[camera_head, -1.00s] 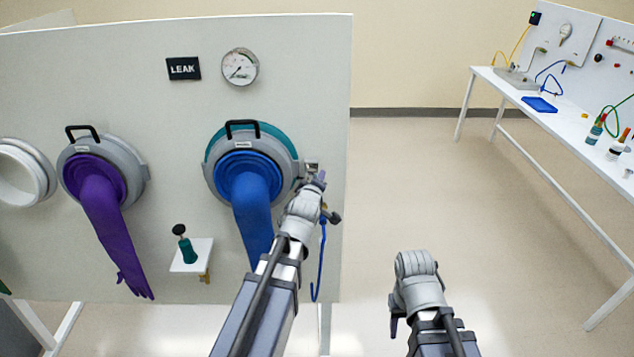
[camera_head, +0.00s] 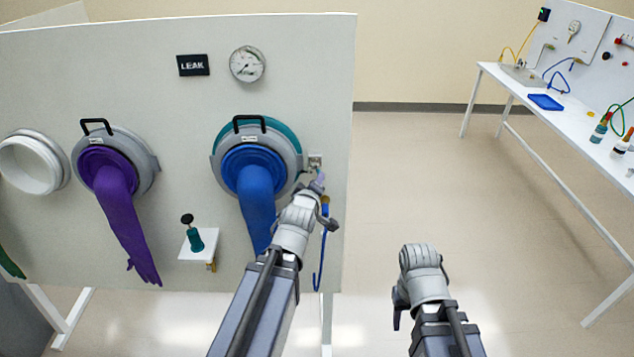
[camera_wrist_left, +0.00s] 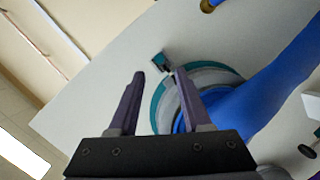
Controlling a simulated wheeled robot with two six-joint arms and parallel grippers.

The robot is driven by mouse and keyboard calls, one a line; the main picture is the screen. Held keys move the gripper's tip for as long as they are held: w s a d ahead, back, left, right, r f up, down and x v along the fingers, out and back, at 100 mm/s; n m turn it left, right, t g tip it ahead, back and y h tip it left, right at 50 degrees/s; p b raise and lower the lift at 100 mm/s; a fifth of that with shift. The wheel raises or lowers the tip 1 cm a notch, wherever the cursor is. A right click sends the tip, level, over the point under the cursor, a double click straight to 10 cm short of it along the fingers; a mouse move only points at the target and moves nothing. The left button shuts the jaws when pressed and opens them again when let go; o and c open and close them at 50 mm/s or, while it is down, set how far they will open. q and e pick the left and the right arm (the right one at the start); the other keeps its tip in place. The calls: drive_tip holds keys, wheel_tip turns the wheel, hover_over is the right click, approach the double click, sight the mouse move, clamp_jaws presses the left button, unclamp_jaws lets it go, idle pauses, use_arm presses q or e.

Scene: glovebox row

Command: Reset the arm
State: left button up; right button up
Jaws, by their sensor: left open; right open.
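My left arm reaches up to the white glovebox panel (camera_head: 130,230). Its gripper (camera_head: 319,184) is just below a small metal fitting (camera_head: 315,161) right of the blue glove (camera_head: 256,195). In the left wrist view the left gripper (camera_wrist_left: 159,82) is open and empty, with a teal-and-metal piece (camera_wrist_left: 160,62) on the panel beyond its fingertips. My right gripper (camera_head: 398,306) is open, low over bare floor right of the panel; its fingers are mostly hidden behind its own wrist.
A blue hose (camera_head: 321,262) hangs near my left wrist. A white bench (camera_head: 560,125) stands far right, with clear floor between.

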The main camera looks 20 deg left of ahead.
use_arm(q)
drive_tip(key=shift+w+f, duration=0.1)
drive_tip(key=shift+w, duration=0.05)
idle(0.3)
drive_tip(key=s+d+f+m+g+h+b, duration=0.1)
drive_tip(key=s+d+f+m+g+b, duration=0.35)
drive_tip(key=f, duration=0.45)
drive_tip(key=s+d+f+m+g+h+b, duration=0.1)
drive_tip(key=s+d+f+m+g, duration=0.3)
drive_tip(key=d+f, duration=0.45)
drive_tip(key=s+d+f+m+g+b, duration=0.1)
drive_tip(key=s+d+f+m+g, duration=0.1)
drive_tip(key=s, duration=0.5)
drive_tip(key=s+d+f+m+g+y+b, duration=0.1)
drive_tip(key=s+d+f+m+g+b, duration=0.1)
drive_tip(key=s+m, duration=0.5)
wheel_tip(320, 180, down, 2)
drive_tip(key=shift+s+d+f+g, duration=0.1)
drive_tip(key=shift+s+d+g, duration=0.25)
drive_tip(key=shift+d+g, duration=0.55)
